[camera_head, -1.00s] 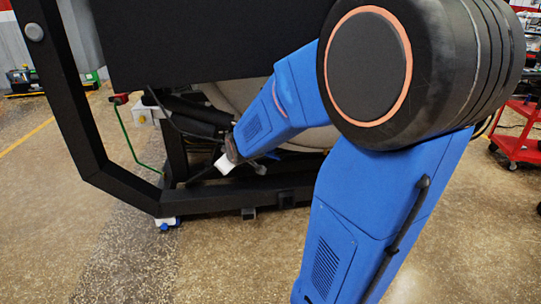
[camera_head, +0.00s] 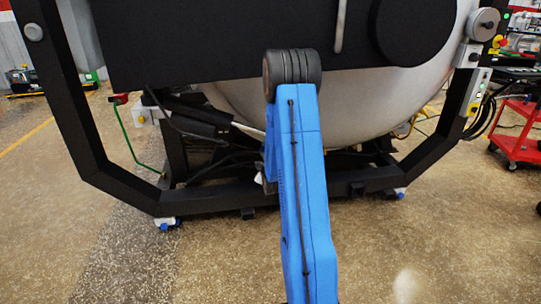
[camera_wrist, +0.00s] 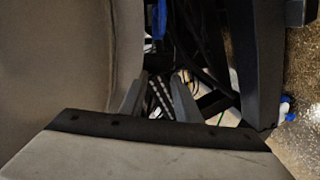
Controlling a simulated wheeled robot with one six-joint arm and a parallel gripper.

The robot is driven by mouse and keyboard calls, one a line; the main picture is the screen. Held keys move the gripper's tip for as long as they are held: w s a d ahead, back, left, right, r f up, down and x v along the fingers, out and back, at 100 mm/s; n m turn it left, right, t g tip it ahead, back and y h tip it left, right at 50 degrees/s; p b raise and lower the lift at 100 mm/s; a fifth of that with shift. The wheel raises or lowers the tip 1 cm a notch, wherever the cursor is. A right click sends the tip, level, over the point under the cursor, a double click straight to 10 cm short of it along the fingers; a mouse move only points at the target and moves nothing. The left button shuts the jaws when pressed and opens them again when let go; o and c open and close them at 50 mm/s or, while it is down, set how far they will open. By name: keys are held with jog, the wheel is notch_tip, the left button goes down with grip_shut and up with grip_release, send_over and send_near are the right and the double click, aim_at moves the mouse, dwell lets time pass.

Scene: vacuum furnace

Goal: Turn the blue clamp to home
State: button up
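A small blue part (camera_wrist: 159,18) shows at the top of the wrist view, beside the edge of the grey vessel; it may be the blue clamp, but I cannot tell for sure. No blue clamp is clear in the head view. My gripper (camera_wrist: 159,92) is at the lower middle of the wrist view, with its two fingers apart and nothing held between them. The blue part lies beyond the fingertips, apart from them. In the head view my gripper is hidden behind my own blue arm, low by the furnace.
The furnace's rounded grey vessel (camera_head: 390,98) hangs above a black frame (camera_head: 228,204) on blue-and-white feet. The vessel wall (camera_wrist: 60,60) is close on the left in the wrist view, a dark post (camera_wrist: 258,60) on the right. A red cart (camera_head: 515,140) stands at right. Front floor is clear.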

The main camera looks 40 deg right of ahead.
jog(key=s+d+f+t+h, duration=0.1)
jog(key=s+d+f+h, duration=0.15)
jog(key=d+f, duration=0.55)
jog(key=x, duration=1.6)
jog(key=shift+w+n, duration=0.4)
grip_shut()
